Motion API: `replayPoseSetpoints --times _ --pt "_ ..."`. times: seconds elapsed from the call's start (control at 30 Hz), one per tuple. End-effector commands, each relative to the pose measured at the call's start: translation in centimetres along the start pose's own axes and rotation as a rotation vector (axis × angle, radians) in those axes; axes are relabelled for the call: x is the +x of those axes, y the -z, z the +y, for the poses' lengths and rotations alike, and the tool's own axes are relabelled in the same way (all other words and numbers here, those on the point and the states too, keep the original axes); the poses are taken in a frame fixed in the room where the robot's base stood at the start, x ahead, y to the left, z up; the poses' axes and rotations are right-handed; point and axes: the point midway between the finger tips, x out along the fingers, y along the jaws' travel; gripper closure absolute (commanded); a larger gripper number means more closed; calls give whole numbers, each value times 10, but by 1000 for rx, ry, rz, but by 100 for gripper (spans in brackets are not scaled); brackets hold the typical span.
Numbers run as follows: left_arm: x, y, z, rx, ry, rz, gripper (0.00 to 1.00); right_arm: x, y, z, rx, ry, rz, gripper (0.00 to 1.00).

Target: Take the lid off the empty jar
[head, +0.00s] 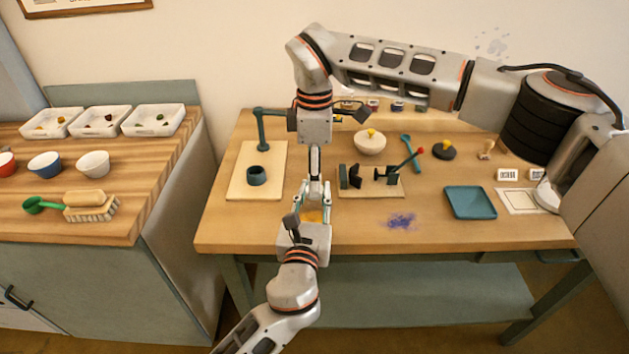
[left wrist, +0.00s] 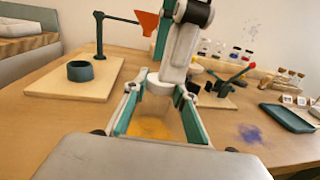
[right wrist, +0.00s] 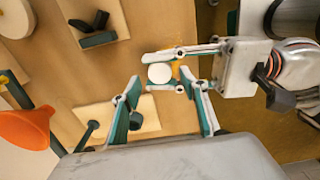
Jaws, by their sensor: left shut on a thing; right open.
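A round white lid (right wrist: 160,73) shows from above in the right wrist view, with the jar under it mostly hidden. It also shows as a pale shape in the left wrist view (left wrist: 158,86). My left gripper (head: 313,204) reaches in from the front and is shut on the jar, one finger on each side. My right gripper (right wrist: 163,82) points down from above, open, its fingertips on either side of the lid. Whether they touch it I cannot tell. In the head view the right gripper (head: 315,186) hides the jar.
An orange stain (left wrist: 155,128) and a blue stain (head: 401,221) mark the table. Left stands a board (head: 240,186) with a dark cup (head: 257,175) and an arm stand; right are a small clamp board (head: 365,193) and a teal tray (head: 470,203). An orange funnel (right wrist: 25,128) hangs nearby.

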Motion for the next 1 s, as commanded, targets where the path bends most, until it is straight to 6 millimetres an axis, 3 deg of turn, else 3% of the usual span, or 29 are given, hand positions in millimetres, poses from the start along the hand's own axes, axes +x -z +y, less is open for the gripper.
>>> replayPoseSetpoints --times 0.13,0.37,0.4,0.47,0.83,1.0 --pt "0 1 0 1 0 2 100 -17 0 1 1 -2 0 56" --pt "0 1 0 1 0 2 100 -18 0 0 1 0 0 56" --pt "0 1 0 1 0 2 66 -18 0 0 1 0 0 56" --pt "0 1 0 1 0 2 54 -18 0 0 1 0 0 56" --pt "-2 1 0 0 0 1 54 -18 0 0 1 0 0 56" --pt "-21 1 0 1 1 2 54 -18 0 0 1 0 0 56"
